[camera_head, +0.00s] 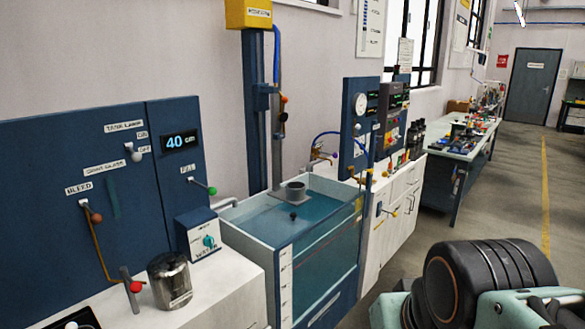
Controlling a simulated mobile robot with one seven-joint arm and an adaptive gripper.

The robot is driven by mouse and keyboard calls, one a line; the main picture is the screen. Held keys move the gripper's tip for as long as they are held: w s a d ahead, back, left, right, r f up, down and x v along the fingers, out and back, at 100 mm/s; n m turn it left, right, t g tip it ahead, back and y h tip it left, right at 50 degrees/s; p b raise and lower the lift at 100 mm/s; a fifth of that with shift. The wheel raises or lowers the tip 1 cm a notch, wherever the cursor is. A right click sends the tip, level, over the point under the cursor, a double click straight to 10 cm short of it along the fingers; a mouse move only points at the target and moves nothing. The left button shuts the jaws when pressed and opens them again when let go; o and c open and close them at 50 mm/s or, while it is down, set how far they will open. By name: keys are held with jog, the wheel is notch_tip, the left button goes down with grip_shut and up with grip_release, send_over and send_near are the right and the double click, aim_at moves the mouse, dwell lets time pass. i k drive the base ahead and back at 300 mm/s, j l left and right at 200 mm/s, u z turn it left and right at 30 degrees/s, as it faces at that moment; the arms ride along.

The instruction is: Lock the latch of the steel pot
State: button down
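A shiny steel pot (171,283) stands upright on the white counter at the lower left, in front of the blue panel. It has a small label low on its side. Its latch is too small to make out, so I cannot tell whether it is locked. My gripper is not in view. Only a black and pale green part of my arm shows at the lower right, well apart from the pot.
A red-knobbed tap (135,287) stands close to the pot's left. A water tank (300,243) adjoins the counter. A long workbench (455,147) stands further back; the floor at right is clear.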

aim_at(135, 287)
jog(key=u, duration=1.45)
